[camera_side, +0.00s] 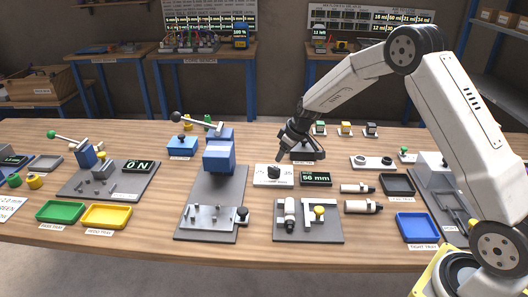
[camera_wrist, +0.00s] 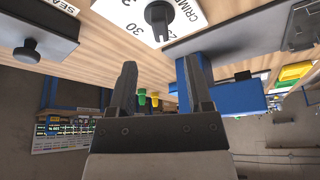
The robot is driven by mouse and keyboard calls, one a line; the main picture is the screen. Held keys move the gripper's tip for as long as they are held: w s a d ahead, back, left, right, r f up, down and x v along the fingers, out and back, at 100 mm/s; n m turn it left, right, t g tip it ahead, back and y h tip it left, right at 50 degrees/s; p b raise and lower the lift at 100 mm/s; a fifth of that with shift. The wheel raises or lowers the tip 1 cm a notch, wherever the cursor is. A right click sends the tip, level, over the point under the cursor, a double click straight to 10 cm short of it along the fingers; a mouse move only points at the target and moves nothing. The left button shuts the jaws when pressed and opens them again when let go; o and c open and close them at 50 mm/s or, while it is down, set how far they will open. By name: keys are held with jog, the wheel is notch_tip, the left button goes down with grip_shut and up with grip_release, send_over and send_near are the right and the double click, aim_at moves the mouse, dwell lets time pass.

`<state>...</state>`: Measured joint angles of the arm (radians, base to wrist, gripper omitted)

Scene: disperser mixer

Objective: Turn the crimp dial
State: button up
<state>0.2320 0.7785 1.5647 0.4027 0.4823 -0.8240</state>
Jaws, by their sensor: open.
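The crimp dial (camera_side: 273,170) is a dark knob on a white plate in the middle of the table in the side view. In the wrist view its black knob (camera_wrist: 158,16) shows at the top, with "CRIMP" and "30" printed on the white plate around it. My gripper (camera_side: 281,152) is just above and to the right of the dial in the side view. In the wrist view my gripper (camera_wrist: 156,66) has its two dark fingers spread apart with nothing between them. The knob lies beyond the fingertips and is not touched by them.
A display (camera_side: 316,178) reading "56 mm" stands right of the dial. A blue press (camera_side: 219,152) with a lever stands to the left. A grey fixture plate (camera_side: 335,232) lies in front. A dark block with a knob (camera_wrist: 30,48) shows in the wrist view.

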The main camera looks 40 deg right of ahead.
aim_at(275, 168)
jog(key=shift+x, duration=3.9)
jog(key=shift+c, duration=0.2)
grip_shut()
